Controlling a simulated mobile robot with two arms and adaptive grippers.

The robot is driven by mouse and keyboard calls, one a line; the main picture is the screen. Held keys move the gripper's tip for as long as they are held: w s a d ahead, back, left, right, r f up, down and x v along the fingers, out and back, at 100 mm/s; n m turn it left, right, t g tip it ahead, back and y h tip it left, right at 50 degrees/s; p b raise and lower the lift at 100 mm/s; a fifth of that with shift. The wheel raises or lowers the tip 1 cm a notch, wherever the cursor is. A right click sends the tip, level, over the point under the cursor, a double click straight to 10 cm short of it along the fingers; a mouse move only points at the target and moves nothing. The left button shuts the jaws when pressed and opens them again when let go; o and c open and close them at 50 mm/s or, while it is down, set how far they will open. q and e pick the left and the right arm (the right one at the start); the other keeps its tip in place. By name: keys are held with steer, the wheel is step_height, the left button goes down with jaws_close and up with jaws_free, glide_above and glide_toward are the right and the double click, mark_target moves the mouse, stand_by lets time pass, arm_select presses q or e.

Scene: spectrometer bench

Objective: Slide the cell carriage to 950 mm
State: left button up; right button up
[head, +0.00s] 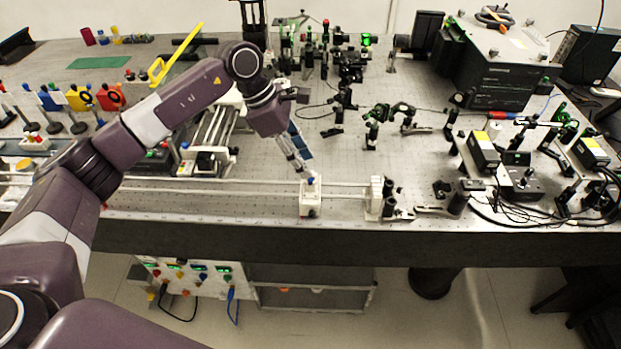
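The cell carriage (310,208) is a small white block with a blue spot on top. It sits on a pair of pale rails (250,184) along the front of the optical bench, a short way left of the white end block (376,196). My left gripper (309,178) reaches down from above, with its fingertips at the top of the carriage. The fingers look close together around the blue spot, but I cannot tell whether they grip it. The scale marks along the bench edge are too small to read. My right gripper is not in view.
Clamps and a post (457,203) stand right of the end block. Several optics mounts (378,115) fill the middle of the bench. A dark instrument box (500,65) stands at the back right, and cables lie at the right. The rail between carriage and end block looks clear.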

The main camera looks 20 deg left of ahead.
mark_target(311, 179)
arm_select(q)
steer(key=shift+y, duration=0.3)
steer(key=p+x, duration=0.1)
steer(key=x, duration=0.1)
steer(key=p+x, duration=0.1)
steer(key=x, duration=0.1)
steer(key=a+p+x, duration=0.1)
steer(key=x, duration=0.1)
steer(key=shift+d+f, duration=0.1)
steer(key=shift+f, duration=0.2)
steer(key=shift+d+f, duration=0.15)
steer(key=shift+f, duration=0.35)
steer(key=shift+c, duration=0.6)
jaws_close()
